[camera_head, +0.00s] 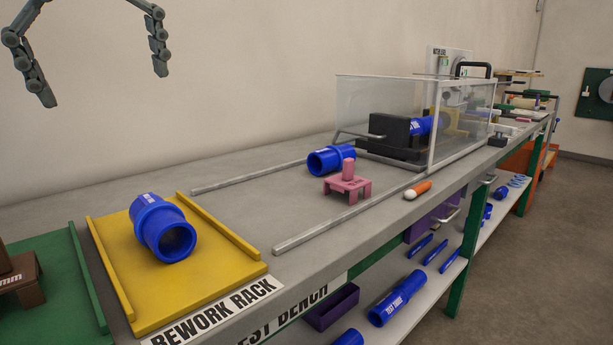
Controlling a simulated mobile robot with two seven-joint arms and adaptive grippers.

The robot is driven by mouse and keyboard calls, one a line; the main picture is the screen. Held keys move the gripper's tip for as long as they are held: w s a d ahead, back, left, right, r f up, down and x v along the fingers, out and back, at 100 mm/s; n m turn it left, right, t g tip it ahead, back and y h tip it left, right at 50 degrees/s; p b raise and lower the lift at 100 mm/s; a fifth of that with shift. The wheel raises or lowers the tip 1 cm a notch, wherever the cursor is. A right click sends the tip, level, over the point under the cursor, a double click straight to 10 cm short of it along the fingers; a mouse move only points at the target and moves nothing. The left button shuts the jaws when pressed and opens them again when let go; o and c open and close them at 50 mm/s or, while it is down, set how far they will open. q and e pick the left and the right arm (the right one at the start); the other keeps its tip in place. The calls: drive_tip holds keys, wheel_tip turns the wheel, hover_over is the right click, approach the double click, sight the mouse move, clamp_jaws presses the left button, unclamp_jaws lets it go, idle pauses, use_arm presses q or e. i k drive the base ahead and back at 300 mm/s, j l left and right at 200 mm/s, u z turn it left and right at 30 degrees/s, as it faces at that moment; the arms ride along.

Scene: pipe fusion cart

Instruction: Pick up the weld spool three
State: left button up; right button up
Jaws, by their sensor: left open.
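Several blue spools are in view, and their white print is too small to read, so I cannot tell which is weld spool three. One blue spool (163,228) lies on its side on the yellow rework rack tray (208,290). Another blue spool (331,160) lies on the bench between two metal rails. A third blue spool (421,125) is partly hidden in a black holder (395,139) inside a clear enclosure. My left gripper (104,86) is open and empty at the top left, in front of the wall, above and apart from the spools. My right gripper is not in view.
A pink stand (348,184) is beside the bench spool. An orange marker-like object (418,190) lies near the front edge. The clear enclosure (371,97) stands farther back. A green tray (45,262) with a brown block is at left. More blue spools (398,298) lie on the lower shelf.

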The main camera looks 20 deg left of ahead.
sight(160, 225)
drive_tip(key=k+l, duration=0.35)
drive_tip(key=l, duration=0.15)
drive_tip(key=k+l, duration=0.75)
drive_tip(key=l, duration=0.25)
